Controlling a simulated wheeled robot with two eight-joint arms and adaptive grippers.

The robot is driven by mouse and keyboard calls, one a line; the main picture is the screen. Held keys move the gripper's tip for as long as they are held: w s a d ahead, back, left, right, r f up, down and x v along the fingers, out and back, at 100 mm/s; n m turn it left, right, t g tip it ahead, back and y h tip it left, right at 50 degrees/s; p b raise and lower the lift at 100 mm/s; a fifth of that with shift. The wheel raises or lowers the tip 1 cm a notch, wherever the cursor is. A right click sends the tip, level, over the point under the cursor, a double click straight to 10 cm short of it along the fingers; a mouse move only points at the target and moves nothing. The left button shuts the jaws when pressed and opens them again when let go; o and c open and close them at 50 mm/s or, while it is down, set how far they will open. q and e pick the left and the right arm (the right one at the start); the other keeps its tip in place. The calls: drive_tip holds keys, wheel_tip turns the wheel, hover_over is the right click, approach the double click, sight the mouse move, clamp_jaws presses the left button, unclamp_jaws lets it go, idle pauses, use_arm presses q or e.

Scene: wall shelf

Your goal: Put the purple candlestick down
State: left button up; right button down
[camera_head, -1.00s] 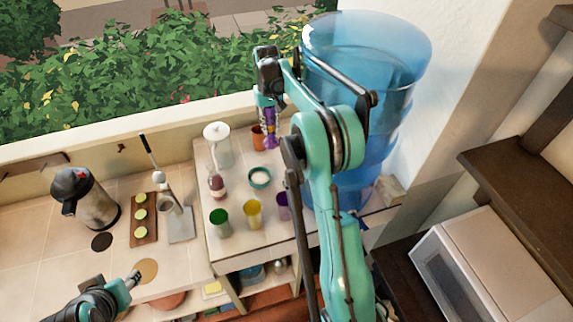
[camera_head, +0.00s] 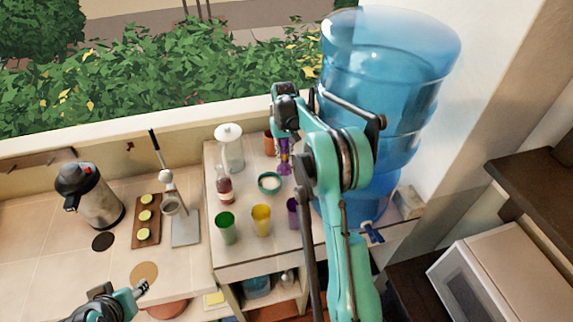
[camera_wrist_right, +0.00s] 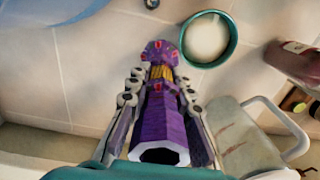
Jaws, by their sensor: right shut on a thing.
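The purple candlestick (camera_head: 284,162) is upright in my right gripper (camera_head: 284,138), over the back right of the small white table (camera_head: 222,256). In the right wrist view the candlestick (camera_wrist_right: 160,125) lies between both fingers of the right gripper (camera_wrist_right: 160,90). Its far end is near the table surface; I cannot tell whether it touches. A teal bowl (camera_head: 270,183) is just left of it, also in the wrist view (camera_wrist_right: 205,38). My left gripper (camera_head: 141,288) is at the lower left, too small to tell whether open or shut.
An orange cup (camera_head: 269,143) stands behind the candlestick. Green (camera_head: 225,228), yellow (camera_head: 261,220) and purple (camera_head: 293,212) cups stand in front. A dark red bottle (camera_head: 224,190) and a white-lidded jar (camera_head: 230,148) are left. A big blue water bottle (camera_head: 385,90) rises at right.

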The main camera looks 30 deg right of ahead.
sight(285, 166)
wheel_tip(285, 166, down, 4)
drive_tip(key=shift+s+r, duration=0.1)
drive_tip(key=shift+f, duration=0.2)
drive_tip(key=c, duration=1.4)
unclamp_jaws()
drive_tip(key=shift+o, duration=0.2)
